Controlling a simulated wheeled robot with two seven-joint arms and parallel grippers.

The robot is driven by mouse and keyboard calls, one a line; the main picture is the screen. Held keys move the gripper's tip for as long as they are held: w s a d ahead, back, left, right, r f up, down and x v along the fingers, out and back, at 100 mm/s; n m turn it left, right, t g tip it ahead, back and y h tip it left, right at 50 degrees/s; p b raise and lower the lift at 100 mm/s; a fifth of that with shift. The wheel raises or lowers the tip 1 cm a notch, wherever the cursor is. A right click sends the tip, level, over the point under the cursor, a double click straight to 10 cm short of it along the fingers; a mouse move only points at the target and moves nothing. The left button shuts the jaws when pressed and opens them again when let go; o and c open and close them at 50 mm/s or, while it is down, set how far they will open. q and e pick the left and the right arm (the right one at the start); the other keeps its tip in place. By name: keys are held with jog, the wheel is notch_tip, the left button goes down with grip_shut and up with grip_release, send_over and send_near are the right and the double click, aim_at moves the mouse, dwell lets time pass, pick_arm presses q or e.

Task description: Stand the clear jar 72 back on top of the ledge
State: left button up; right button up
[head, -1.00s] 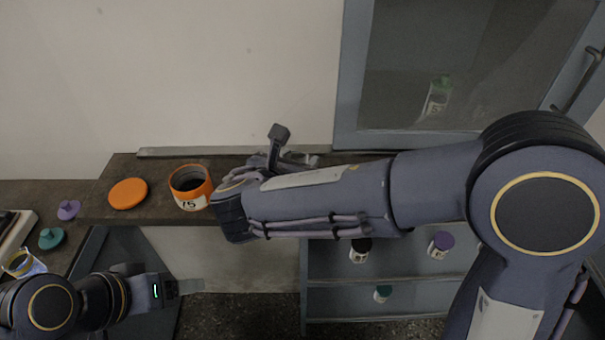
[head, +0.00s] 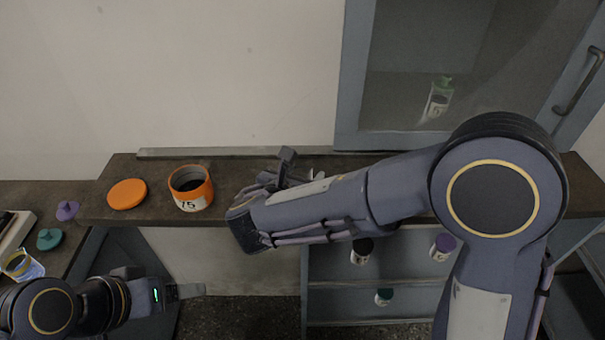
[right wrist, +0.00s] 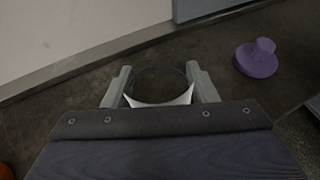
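The clear jar (right wrist: 160,86) is between the fingers of my right gripper (right wrist: 159,84) in the right wrist view. Its round rim faces up and part of a white label shows; the number is not readable. The fingers lie against both sides of it. The jar looks upright over the brown ledge (head: 232,171); I cannot tell whether its base touches it. In the head view, my right arm mostly hides the jar. My left gripper (head: 190,290) is low at the left, in front of the ledge, its finger opening unclear.
An orange jar marked 15 (head: 191,203) and an orange lid (head: 127,194) are on the ledge to the left. A purple knobbed lid (right wrist: 257,58) lies right of the jar in the wrist view. A wall cabinet (head: 350,100) rises behind. Shelves below hold small bottles.

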jog(key=shift+o, duration=1.2)
jog(key=shift+r, duration=0.25)
jog(key=v, duration=1.2)
jog(key=shift+f, duration=0.1)
